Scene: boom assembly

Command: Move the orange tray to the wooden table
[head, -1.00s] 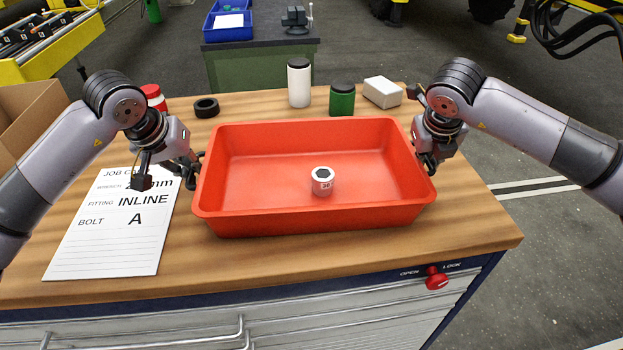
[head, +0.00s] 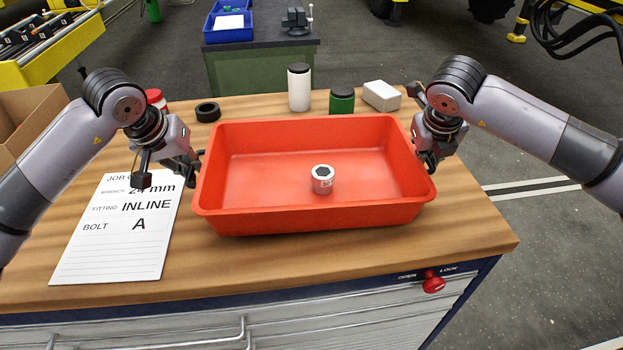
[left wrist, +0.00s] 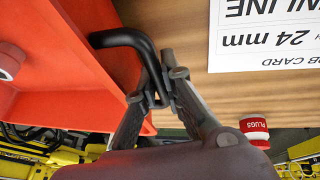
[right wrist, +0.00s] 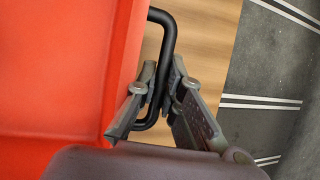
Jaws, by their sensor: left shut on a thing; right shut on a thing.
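The orange tray (head: 310,215) is at the middle of the head view, over the wooden table (head: 400,258). A silver socket (head: 322,179) stands inside it. My left gripper (head: 195,165) is at the tray's left end, and the left wrist view shows its fingers (left wrist: 160,95) shut on a black handle (left wrist: 120,38). My right gripper (head: 430,160) is at the right end, its fingers (right wrist: 158,95) shut on the other black handle (right wrist: 168,30). I cannot tell whether the tray's underside touches the table.
A job card (head: 118,245) lies left of the tray. A cardboard box (head: 30,118) is at far left. The table's front strip is clear.

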